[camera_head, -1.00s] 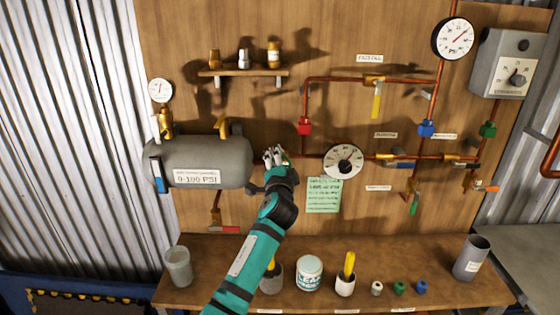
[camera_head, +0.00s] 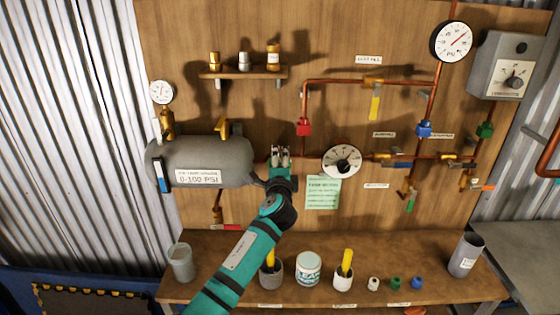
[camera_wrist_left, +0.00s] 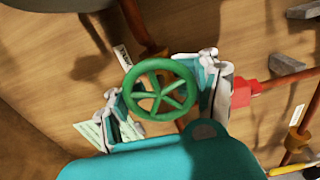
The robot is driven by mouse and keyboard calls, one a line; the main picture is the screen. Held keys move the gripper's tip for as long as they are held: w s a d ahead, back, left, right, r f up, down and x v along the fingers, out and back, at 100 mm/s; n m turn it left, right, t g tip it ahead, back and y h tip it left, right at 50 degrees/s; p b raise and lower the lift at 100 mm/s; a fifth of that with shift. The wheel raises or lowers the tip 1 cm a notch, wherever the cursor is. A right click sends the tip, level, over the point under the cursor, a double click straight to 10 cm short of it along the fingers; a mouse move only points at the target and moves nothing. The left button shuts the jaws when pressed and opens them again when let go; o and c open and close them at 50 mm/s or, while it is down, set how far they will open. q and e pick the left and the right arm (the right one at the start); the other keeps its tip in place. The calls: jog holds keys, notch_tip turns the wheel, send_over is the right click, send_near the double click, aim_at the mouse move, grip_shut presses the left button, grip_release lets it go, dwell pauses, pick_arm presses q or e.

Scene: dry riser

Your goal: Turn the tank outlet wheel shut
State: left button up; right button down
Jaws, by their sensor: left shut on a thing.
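The tank outlet wheel (camera_wrist_left: 161,92) is a green spoked handwheel in the left wrist view. My left gripper (camera_wrist_left: 159,76) has one finger on each side of its rim and is shut on it. In the head view my left gripper (camera_head: 279,153) is at the pipe just right of the grey tank (camera_head: 212,152), and it hides the wheel there. How far the wheel is turned cannot be told. My right gripper is not in view.
A red fitting (camera_head: 304,127) is above right. Below, a wooden bench (camera_head: 215,265) holds cups, a tub and small caps.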

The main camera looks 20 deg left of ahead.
pick_arm(q)
jog(key=shift+f, duration=0.15)
jog(key=o, duration=1.5)
jog(key=shift+w, duration=0.25)
jog(key=shift+s+r, duration=0.3)
jog(key=shift+s, duration=0.1)
jog(key=shift+s+d+f, duration=0.1)
jog(key=shift+f, duration=0.1)
jog(key=v, duration=1.1)
jog(key=shift+s+d+r, duration=0.1)
jog(key=shift+s+r, duration=0.1)
jog(key=shift+s, duration=0.2)
